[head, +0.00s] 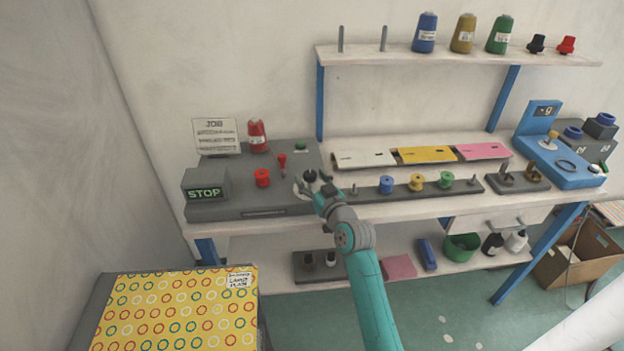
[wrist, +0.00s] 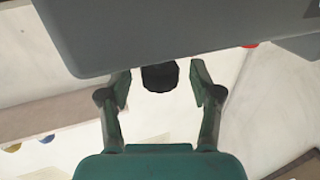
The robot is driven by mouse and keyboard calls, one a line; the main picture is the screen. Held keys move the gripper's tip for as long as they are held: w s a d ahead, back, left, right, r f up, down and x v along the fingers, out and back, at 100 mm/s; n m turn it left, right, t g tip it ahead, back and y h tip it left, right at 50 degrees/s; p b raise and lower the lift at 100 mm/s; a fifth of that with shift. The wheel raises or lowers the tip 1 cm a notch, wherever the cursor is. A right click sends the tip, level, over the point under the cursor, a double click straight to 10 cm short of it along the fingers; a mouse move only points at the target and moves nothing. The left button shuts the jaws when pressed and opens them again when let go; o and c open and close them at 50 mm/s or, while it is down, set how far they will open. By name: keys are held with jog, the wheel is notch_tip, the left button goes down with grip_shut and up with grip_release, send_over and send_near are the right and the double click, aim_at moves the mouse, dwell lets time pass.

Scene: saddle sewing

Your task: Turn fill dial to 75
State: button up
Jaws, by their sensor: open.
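A black round knob (head: 310,175) is at the right end of the grey machine (head: 230,206) on the table. My gripper (head: 312,186) is at this knob, with its fingers open. In the wrist view the knob (wrist: 160,77) shows dark between the two fingertips of my gripper (wrist: 160,84), with a gap on each side. A grey body (wrist: 190,32) hides part of the knob there. No number or pointer on the knob can be read, and no label shows that it is the fill dial.
A rack (head: 405,192) with coloured spools lies to the right. A blue device (head: 570,172) with a small display stands at the far right.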

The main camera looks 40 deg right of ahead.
jog(key=c, duration=1.1)
jog(key=shift+c, duration=0.2)
jog(key=shift+d+n+y, duration=0.1)
jog(key=shift+n+y, duration=0.7)
jog(key=shift+y, duration=0.4)
jog(key=o, duration=1.1)
jog(key=shift+o, duration=0.2)
jog(key=s+a, duration=0.1)
jog(key=s, duration=1.1)
jog(key=shift+a, duration=0.25)
